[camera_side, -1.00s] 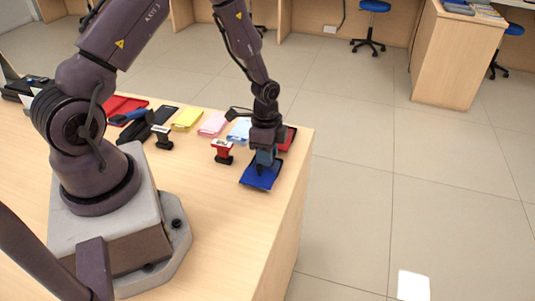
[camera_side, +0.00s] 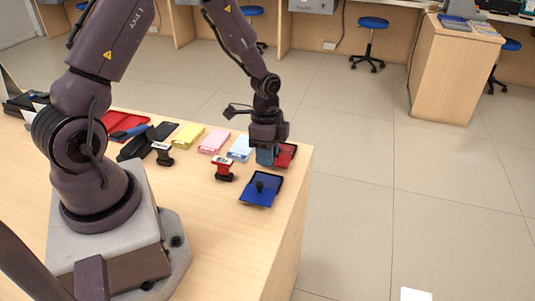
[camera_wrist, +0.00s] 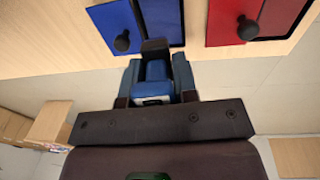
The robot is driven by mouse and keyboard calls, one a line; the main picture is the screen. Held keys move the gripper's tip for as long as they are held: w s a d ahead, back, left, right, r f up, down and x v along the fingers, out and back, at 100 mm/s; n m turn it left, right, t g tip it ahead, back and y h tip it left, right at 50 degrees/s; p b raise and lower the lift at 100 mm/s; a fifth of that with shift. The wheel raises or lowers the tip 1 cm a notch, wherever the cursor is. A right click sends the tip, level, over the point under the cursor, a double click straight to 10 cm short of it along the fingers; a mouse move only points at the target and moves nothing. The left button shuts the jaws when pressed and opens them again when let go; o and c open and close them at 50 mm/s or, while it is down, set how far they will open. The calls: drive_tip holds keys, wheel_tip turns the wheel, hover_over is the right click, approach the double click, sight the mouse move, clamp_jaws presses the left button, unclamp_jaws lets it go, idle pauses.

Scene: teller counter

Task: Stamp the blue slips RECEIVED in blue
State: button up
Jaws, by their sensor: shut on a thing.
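My gripper (camera_side: 267,150) is shut on a blue stamp (camera_side: 266,157), held upright above the counter. The stamp also shows between the fingers in the wrist view (camera_wrist: 153,88). In the side view it appears just behind the open blue ink pad (camera_side: 258,194) and in front of part of the red pad. The blue pad lies near the counter's right edge and shows in the wrist view (camera_wrist: 160,22), with a black knob beside it. The light-blue slips (camera_side: 240,147) lie just left of my gripper. The stamp's printing face is hidden; I cannot tell whether any slip is marked.
A red ink pad (camera_side: 287,152) lies behind the blue one. A red stamp (camera_side: 223,168) and a black stamp (camera_side: 162,153) stand on the counter. Pink slips (camera_side: 214,142), yellow slips (camera_side: 187,135) and a red tray (camera_side: 122,122) lie left. The counter's front middle is clear.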

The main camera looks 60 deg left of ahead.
drive_tip(key=shift+a, duration=0.4)
drive_tip(key=r+y, duration=0.1)
hover_over(243, 148)
drive_tip(key=shift+r+n, duration=0.1)
drive_tip(key=shift+n, duration=0.2)
drive_tip(key=shift+f, duration=2.95)
drive_tip(key=shift+f, duration=0.6)
drive_tip(key=shift+r, duration=0.1)
drive_tip(key=shift+r, duration=2.95)
